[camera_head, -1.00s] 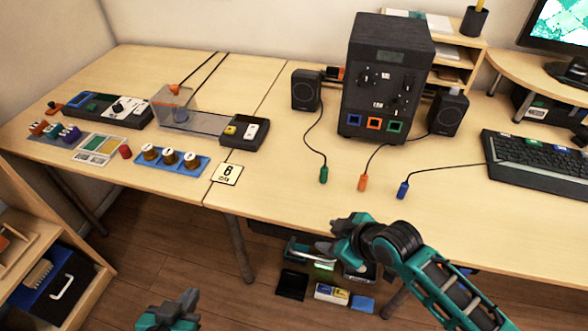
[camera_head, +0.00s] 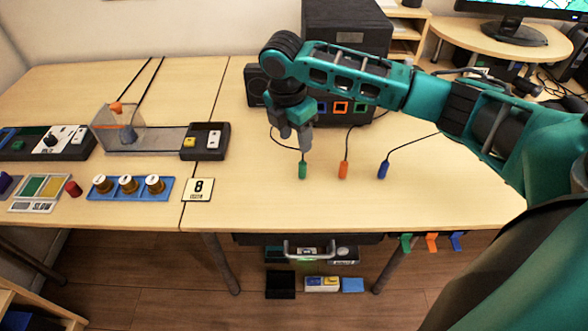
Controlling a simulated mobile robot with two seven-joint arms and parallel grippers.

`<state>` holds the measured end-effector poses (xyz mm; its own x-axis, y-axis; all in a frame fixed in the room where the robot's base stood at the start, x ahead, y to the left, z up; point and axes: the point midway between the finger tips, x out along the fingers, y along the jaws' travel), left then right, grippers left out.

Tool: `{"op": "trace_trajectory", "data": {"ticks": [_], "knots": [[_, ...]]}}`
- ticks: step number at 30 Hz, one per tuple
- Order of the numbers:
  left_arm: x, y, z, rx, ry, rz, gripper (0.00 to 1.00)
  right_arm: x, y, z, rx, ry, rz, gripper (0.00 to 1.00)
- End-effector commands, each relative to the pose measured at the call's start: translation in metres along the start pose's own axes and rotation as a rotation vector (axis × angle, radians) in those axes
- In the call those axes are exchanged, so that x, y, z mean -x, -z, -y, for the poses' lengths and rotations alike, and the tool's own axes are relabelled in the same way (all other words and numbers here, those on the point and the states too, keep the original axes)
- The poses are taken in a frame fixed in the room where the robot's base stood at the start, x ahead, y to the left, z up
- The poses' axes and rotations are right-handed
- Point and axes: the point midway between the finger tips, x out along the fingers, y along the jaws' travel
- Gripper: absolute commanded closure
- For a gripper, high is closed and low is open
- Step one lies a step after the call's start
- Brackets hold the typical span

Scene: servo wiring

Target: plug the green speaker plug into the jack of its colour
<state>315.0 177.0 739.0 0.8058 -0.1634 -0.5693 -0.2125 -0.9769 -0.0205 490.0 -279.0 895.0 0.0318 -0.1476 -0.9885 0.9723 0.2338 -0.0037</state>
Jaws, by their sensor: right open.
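The green speaker plug (camera_head: 302,170) lies on the table at the end of its dark cable, left of the orange plug (camera_head: 343,170) and the blue plug (camera_head: 382,170). My right gripper (camera_head: 296,143) is open and points down just behind and above the green plug, with no visible grip on it. The black box (camera_head: 345,15) at the back has a row of blue, orange (camera_head: 341,107) and green (camera_head: 361,107) jacks. My right arm hides much of its front, and the jacks show just below the arm. My left gripper is out of view.
A small speaker (camera_head: 254,86) stands left of the box. The table in front of the plugs is clear.

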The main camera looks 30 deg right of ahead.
Motion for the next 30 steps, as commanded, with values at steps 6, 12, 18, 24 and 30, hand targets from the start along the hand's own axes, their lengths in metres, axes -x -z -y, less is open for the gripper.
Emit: {"op": "trace_trajectory", "data": {"ticks": [6,12,18,24,30], "knots": [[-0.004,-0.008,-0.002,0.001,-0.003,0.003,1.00,-0.043,0.001,0.001,0.000,0.002,-0.001,0.49],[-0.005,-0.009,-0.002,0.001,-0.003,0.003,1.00,-0.059,0.001,0.000,-0.001,-0.002,-0.001,0.49],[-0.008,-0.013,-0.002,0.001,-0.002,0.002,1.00,-0.086,-0.004,0.004,-0.001,0.001,0.000,0.49],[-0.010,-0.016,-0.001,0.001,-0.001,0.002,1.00,-0.108,-0.005,0.004,-0.001,-0.003,0.000,0.49],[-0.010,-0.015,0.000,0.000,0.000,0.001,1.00,-0.110,-0.005,0.004,0.000,-0.004,0.000,0.49]]}}
